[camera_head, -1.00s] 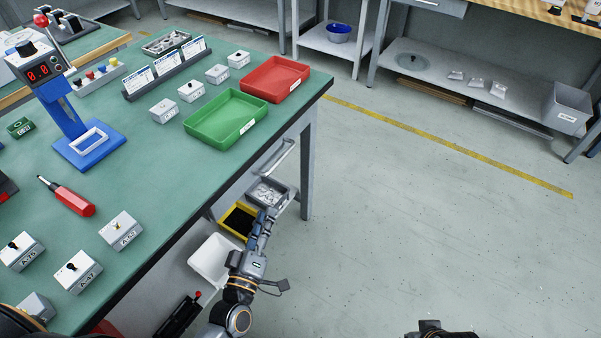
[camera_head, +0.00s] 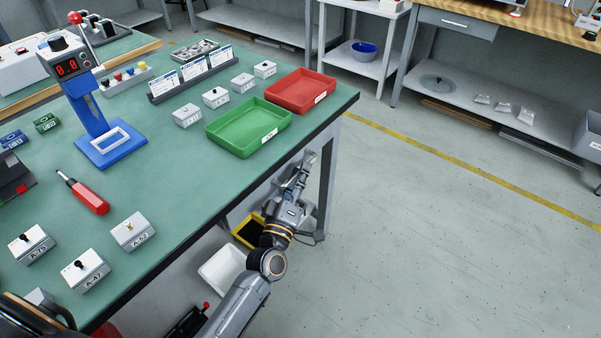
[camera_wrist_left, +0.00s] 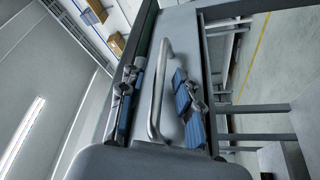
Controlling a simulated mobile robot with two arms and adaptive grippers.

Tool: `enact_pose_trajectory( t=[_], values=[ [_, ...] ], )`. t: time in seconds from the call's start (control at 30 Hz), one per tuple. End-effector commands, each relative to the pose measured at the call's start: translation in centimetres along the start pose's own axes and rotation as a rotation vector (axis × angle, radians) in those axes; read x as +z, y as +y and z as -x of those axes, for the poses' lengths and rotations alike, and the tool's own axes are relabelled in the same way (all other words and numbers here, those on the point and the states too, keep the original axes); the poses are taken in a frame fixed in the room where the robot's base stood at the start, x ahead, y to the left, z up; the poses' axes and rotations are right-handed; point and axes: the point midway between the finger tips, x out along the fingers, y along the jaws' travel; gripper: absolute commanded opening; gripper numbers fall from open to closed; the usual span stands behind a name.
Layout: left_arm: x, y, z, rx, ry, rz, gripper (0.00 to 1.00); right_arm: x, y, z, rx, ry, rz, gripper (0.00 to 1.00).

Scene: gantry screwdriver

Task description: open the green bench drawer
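The green-topped bench (camera_head: 165,205) fills the left of the head view. Its drawer front is mostly hidden there behind my left gripper (camera_head: 302,168), which is under the bench's right edge near the red tray. In the left wrist view, a grey drawer front (camera_wrist_left: 184,42) carries a long metal bar handle (camera_wrist_left: 157,92). The two blue-padded fingers of my left gripper (camera_wrist_left: 155,98) are apart, one on each side of the handle. I see no clear contact with the bar. My right gripper is not in view.
A green tray (camera_head: 249,128) and a red tray (camera_head: 300,90) lie near the bench edge. Below are a yellow bin (camera_head: 243,235) and a white bin (camera_head: 222,270). A bench leg (camera_head: 328,185) stands close to my left gripper. The floor to the right is clear.

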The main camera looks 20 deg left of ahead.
Motion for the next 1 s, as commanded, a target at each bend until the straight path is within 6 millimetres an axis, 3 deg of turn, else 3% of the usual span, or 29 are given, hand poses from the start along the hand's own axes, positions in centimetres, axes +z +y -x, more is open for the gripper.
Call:
enact_pose_trajectory(
  t=[0.4,0.43,0.6,1.0],
  values=[
    [0.02,0.01,-1.06,0.0,0.0,0.001,0.34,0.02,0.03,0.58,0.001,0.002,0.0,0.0],
    [0.02,0.01,-1.06,0.0,0.0,0.001,0.32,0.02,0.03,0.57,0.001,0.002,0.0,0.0],
    [0.02,0.01,-1.04,0.0,0.0,0.001,0.0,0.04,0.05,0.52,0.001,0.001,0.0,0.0],
    [0.04,0.03,-1.02,-0.001,-0.001,0.001,0.0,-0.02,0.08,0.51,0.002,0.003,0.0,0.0]
  ],
)
